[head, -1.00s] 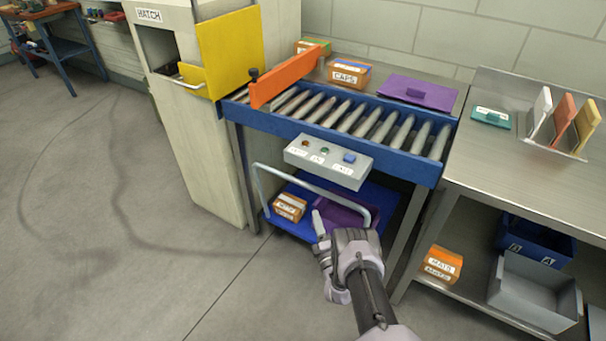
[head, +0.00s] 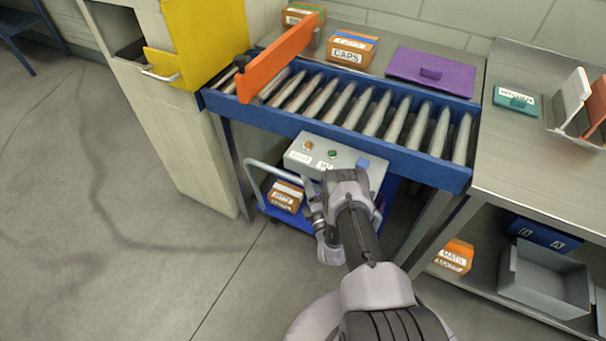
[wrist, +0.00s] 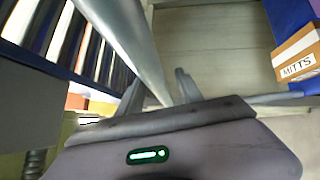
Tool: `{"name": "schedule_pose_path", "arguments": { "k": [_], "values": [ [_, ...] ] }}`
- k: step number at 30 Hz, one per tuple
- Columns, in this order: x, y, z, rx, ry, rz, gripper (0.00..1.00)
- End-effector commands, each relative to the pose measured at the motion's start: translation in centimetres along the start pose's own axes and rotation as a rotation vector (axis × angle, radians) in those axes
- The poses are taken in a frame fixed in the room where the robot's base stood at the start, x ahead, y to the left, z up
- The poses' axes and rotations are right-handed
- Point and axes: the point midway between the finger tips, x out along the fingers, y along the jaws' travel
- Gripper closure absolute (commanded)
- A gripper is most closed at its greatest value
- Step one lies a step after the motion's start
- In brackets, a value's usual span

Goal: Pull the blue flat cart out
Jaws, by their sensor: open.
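The blue flat cart (head: 283,214) stands on the floor under the roller conveyor. Its silver handle (head: 249,180) rises at the front left, and my arm hides the handle's right part and much of the deck. An orange box (head: 286,195) sits on the deck; the wrist view shows a box labelled MITTS (wrist: 298,56) at the right. In the wrist view my gripper (wrist: 162,88) is open, and a silver bar (wrist: 131,37), apparently the handle, runs down between its fingers. I cannot tell whether they touch it.
The control box (head: 310,150) hangs on the conveyor front, close to my arm. The conveyor leg and steel shelf unit (head: 482,262) stand to the right, the cream hatch cabinet (head: 185,145) to the left. The floor (head: 150,270) in front and to the left is clear.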

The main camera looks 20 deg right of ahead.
Motion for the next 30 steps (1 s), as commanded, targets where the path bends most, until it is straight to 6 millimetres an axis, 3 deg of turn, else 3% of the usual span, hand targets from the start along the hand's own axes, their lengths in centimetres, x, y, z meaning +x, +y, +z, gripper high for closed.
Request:
{"name": "schedule_pose_path", "arguments": {
  "k": [8, 14, 15, 30],
  "values": [
    [-0.09, -0.05, 0.00, 0.000, 0.000, -0.001, 0.59],
    [-0.08, -0.05, 0.00, 0.000, 0.000, -0.001, 0.98],
    [-0.08, -0.04, 0.00, 0.000, 0.000, -0.001, 1.00],
    [-0.03, -0.01, 0.01, 0.000, -0.001, 0.000, 1.00]
  ]
}}
